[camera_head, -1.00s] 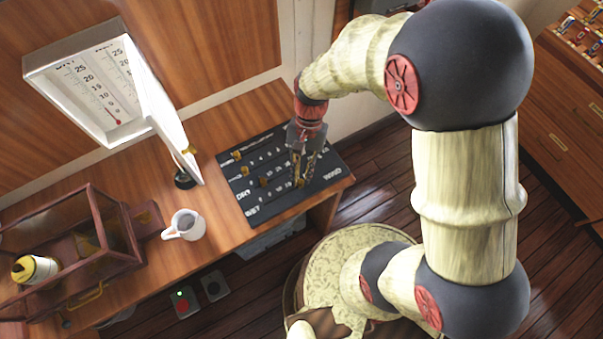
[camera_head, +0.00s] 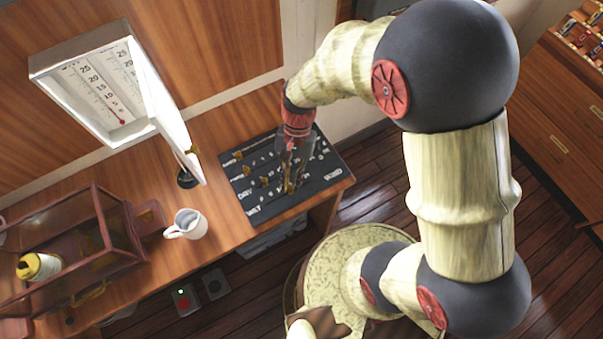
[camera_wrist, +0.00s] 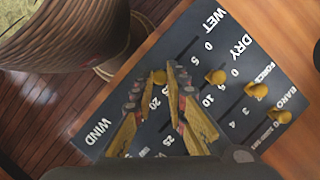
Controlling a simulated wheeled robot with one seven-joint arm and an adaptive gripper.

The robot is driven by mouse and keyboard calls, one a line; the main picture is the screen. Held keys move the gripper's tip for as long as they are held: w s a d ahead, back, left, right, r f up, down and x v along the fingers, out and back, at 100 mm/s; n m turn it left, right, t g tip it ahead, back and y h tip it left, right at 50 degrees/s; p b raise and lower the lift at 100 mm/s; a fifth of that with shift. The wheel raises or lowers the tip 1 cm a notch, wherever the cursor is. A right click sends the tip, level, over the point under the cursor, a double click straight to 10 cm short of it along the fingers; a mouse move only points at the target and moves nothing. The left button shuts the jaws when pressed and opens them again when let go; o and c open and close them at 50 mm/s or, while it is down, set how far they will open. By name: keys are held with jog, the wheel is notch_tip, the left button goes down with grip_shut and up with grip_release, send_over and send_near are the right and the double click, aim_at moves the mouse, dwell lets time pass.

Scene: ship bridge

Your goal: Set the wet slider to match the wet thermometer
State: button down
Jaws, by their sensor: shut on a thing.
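The dark slider panel (camera_head: 318,183) lies on the wooden desk, with WET and DRY rows. My gripper (camera_head: 289,187) reaches down onto the WET row at the panel's front edge. In the wrist view my gripper (camera_wrist: 160,84) is shut on the brass wet slider knob (camera_wrist: 158,76), partway along its track. The fingers hide some scale marks near it, so its exact reading is unclear. The dry slider knob (camera_wrist: 215,77) is apart, nearer its zero end. The white thermometer box (camera_head: 42,66) on the wall holds two scales; a red bulb shows at the right one. The wet reading is too small to tell.
A white mug (camera_head: 187,224) stands left of the panel. The open box door (camera_head: 178,135) overhangs the desk near the panel's left side. A reddish lantern frame (camera_head: 105,217) with a yellow-topped item (camera_head: 40,266) stands farther left. More slider knobs sit on the panel's other rows.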

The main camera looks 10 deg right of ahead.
jog(key=a, duration=0.2)
jog(key=s+a+p, duration=0.1)
jog(key=a, duration=0.2)
jog(key=s+a, duration=0.1)
jog(key=a, duration=0.2)
jog(key=shift+s+a+p, duration=0.1)
jog(key=shift+a+p, duration=0.05)
jog(key=shift+p, duration=0.2)
jog(key=c, duration=1.9)
grip_release()
jog(key=shift+s+a, duration=0.1)
jog(key=shift+a, duration=0.1)
jog(key=shift+o, duration=0.5)
jog(key=shift+o, duration=0.3)
jog(key=shift+d+r, duration=0.1)
jog(key=v, duration=1.1)
jog(key=shift+w+r, duration=0.25)
jog(key=shift+r, duration=0.1)
